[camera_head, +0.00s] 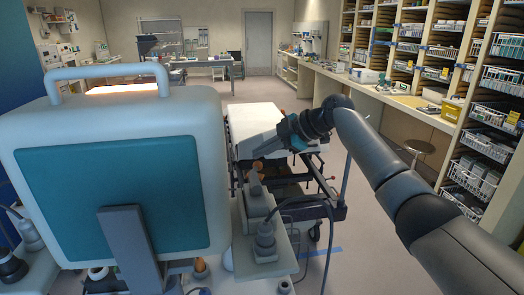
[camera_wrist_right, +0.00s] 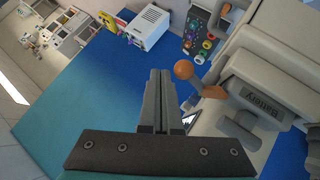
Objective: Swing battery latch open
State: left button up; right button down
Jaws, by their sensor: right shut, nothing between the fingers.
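The orange battery latch (camera_wrist_right: 211,91) shows in the right wrist view as a lever with a round orange knob (camera_wrist_right: 182,69) at its end. It sits beside a pale housing (camera_wrist_right: 275,85) marked "Battery". My right gripper (camera_wrist_right: 160,73) is shut and empty. In that view its fingertips are just left of the knob; a narrow gap shows, and I cannot tell the depth between them. In the head view the right gripper (camera_head: 257,153) reaches in from the right, and a small orange part (camera_head: 258,167) shows just below it. My left gripper is not in view.
A large teal-backed monitor (camera_head: 110,200) with a handle fills the left of the head view. A stretcher (camera_head: 252,118) stands behind my gripper.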

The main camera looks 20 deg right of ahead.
jog(key=shift+s+a+p, duration=0.3)
jog(key=shift+s+a, duration=0.1)
jog(key=shift+s, duration=0.3)
jog(key=shift+d, duration=0.1)
jog(key=b+v, duration=0.3)
jog(key=v, duration=1.2)
